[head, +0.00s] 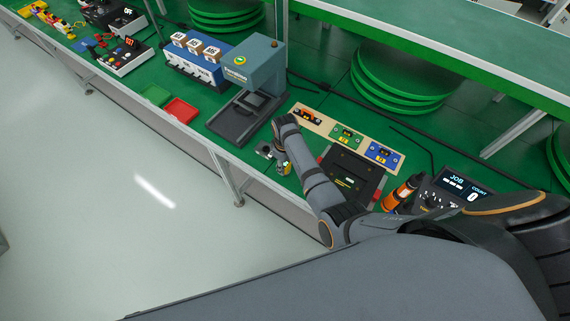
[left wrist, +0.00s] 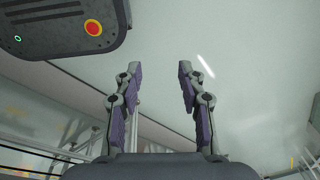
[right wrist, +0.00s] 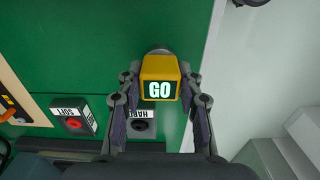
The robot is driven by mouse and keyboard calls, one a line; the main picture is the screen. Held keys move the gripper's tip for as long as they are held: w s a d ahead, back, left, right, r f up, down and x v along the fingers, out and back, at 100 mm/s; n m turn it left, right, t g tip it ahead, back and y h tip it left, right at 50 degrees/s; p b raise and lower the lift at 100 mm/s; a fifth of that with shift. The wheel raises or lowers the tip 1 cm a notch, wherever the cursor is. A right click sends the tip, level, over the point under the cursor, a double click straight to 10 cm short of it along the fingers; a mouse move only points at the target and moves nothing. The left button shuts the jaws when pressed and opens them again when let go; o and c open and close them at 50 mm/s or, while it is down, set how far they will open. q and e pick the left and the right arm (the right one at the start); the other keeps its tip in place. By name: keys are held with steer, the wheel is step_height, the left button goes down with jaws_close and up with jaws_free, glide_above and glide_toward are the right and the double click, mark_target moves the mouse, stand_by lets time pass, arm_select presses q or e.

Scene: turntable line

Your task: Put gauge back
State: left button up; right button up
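The gauge, a yellow block with a dark face lettered GO (right wrist: 159,90), sits between the fingertips of my right gripper (right wrist: 160,78). Both fingers press against its sides. In the head view my right gripper (head: 273,160) is low at the front edge of the green bench, and the gauge is small and partly hidden there. A grey block labelled HARD (right wrist: 142,122) is just below the gauge in the right wrist view, partly covered by a finger. A block labelled SOFT (right wrist: 74,118) with a red spot stands to its left. My left gripper (left wrist: 160,75) is open and empty.
A wooden board (head: 324,125) holding orange, green and blue pieces lies behind my right arm. A grey press (head: 255,65) stands to the left, beside red (head: 181,110) and green trays. A dark panel, an orange-handled tool (head: 400,190) and a JOB display (head: 464,190) are right.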

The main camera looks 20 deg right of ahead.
arm_select(q)
steer(key=shift+s, duration=0.55)
arm_select(e)
steer(key=o, duration=0.4)
steer(key=shift+r, duration=0.15)
steer(key=shift+r+p, duration=0.3)
steer(key=shift+p, duration=0.05)
step_height(320, 180, up, 9)
steer(key=p, duration=1)
steer(key=shift+r, duration=0.15)
arm_select(q)
step_height(320, 180, up, 11)
steer(key=shift+p, duration=0.3)
arm_select(e)
step_height(320, 180, up, 2)
steer(key=shift+w+r, duration=0.1)
arm_select(q)
steer(key=shift+w+r, duration=0.1)
